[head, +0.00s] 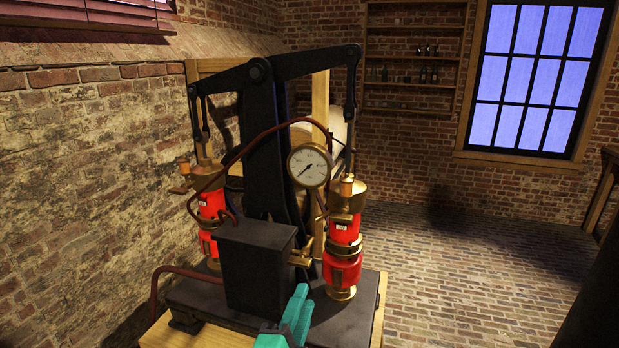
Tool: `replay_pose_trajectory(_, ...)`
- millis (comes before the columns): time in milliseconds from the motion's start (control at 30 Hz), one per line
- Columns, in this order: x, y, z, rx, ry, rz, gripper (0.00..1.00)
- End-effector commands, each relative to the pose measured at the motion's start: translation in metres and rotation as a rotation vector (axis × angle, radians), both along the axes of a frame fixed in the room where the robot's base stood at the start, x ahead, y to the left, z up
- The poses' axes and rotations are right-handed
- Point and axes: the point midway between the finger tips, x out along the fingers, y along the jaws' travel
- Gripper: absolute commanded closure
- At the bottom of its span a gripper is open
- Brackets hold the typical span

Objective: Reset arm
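My gripper (291,322) shows only as a teal piece at the bottom edge, in front of the black machine's base. Most of it is cut off by the frame, so I cannot tell whether it is open or shut, or whether it touches the base. The machine has a black beam (306,62) across its top and a round pressure gauge (309,166). A red and brass cylinder (344,232) stands on its right side. A second red and brass cylinder (210,205) stands on its left, partly hidden by the machine's black box (256,268).
The machine stands on a wooden stand (379,310). A brick wall (85,190) is close on the left. Wall shelves (413,62) hold small bottles at the back, beside a window (534,78). The brick floor (465,270) to the right is clear.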

Motion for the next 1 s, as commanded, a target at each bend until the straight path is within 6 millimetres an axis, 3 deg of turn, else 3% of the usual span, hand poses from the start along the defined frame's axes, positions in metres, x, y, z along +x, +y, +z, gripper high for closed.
replay_pose_trajectory(33, -0.004, -0.004, -0.016, -0.072, 0.02, 0.01, 0.73)
replay_pose_trajectory(267, -0.027, -0.01, -0.076, -0.382, 0.087, 0.081, 0.73)
replay_pose_trajectory(467, -0.059, -0.015, -0.129, -0.609, 0.143, 0.15, 0.73)
replay_pose_trajectory(767, -0.128, -0.02, -0.202, -0.877, 0.217, 0.254, 0.73)
replay_pose_trajectory(1000, -0.196, -0.023, -0.246, -1.035, 0.265, 0.321, 0.73)
